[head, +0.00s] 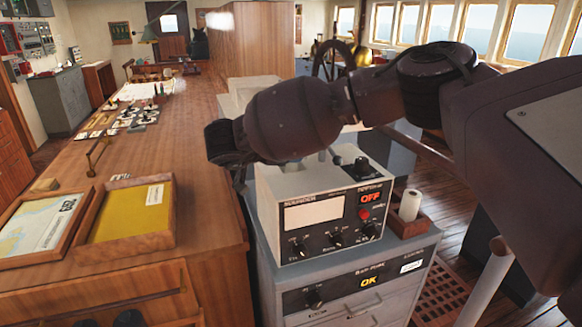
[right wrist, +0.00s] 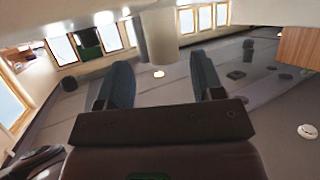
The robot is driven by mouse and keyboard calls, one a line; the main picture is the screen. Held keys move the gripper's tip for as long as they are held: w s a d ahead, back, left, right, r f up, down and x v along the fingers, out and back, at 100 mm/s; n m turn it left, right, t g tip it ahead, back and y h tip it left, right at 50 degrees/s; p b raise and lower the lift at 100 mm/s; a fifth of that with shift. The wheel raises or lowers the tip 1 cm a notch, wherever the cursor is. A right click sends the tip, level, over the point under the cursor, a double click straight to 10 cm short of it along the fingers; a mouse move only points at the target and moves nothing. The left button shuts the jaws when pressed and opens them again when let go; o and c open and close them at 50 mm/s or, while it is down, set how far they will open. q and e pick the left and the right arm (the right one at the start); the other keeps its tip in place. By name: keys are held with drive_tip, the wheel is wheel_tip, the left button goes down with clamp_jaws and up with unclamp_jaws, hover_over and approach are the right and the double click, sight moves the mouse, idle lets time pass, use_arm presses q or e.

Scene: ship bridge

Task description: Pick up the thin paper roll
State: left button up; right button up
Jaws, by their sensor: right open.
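A thin white paper roll (head: 409,205) stands upright in a small wooden box (head: 408,226) at the right side of the grey instrument cabinet, in the head view. My right arm comes in from the right and reaches across above the cabinet. Its wrist end (head: 225,145) is up and left of the paper roll, well apart from it; its fingers are mostly hidden there. In the right wrist view my right gripper (right wrist: 160,65) shows two separated dark fingers, open, with nothing held between them. I cannot make out the paper roll in that view. My left gripper is out of view.
A sounder unit (head: 318,212) with knobs sits on the cabinet (head: 360,290), left of the roll's box. A long wooden counter (head: 190,120) with two trays, one yellow (head: 132,213), fills the left. A pale post (head: 484,285) stands at the right. Floor shows beyond.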

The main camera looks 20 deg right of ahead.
drive_tip(key=x, duration=0.4)
drive_tip(key=shift+w+d+f+p, duration=0.1)
drive_tip(key=shift+w+f+p, duration=0.05)
drive_tip(key=shift+w+p, duration=0.2)
drive_tip(key=shift+c, duration=0.2)
drive_tip(key=c, duration=1)
